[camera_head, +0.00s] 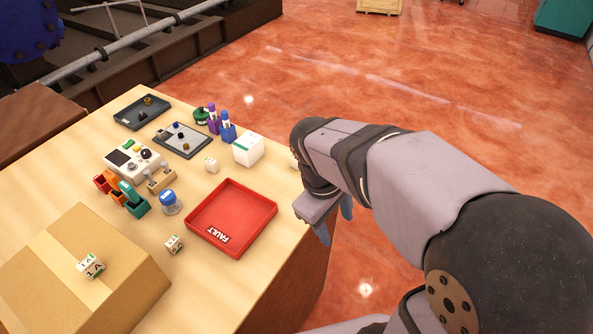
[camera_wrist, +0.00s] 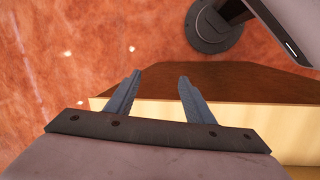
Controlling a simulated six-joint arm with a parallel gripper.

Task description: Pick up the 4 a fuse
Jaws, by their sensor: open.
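Several small pale block-shaped pieces are in the head view. One with dark lettering, which looks like "1A", sits on a cardboard box (camera_head: 91,265). Another with green and dark marks (camera_head: 174,244) lies on the table left of the red tray. A plain-looking cream one (camera_head: 211,164) lies above the tray. I cannot read which is the 4 A fuse. My gripper (camera_head: 334,220) is off the table's right edge, right of the red tray. In the wrist view my gripper (camera_wrist: 160,76) is open, with nothing between its fingers.
The red FAULT tray (camera_head: 265,208) is empty. A white box (camera_head: 248,149), blue and purple bottles (camera_head: 228,128), a meter (camera_head: 135,160), coloured bins (camera_head: 133,197), a blue-topped jar (camera_head: 170,203) and dark trays (camera_head: 142,112) crowd the far table.

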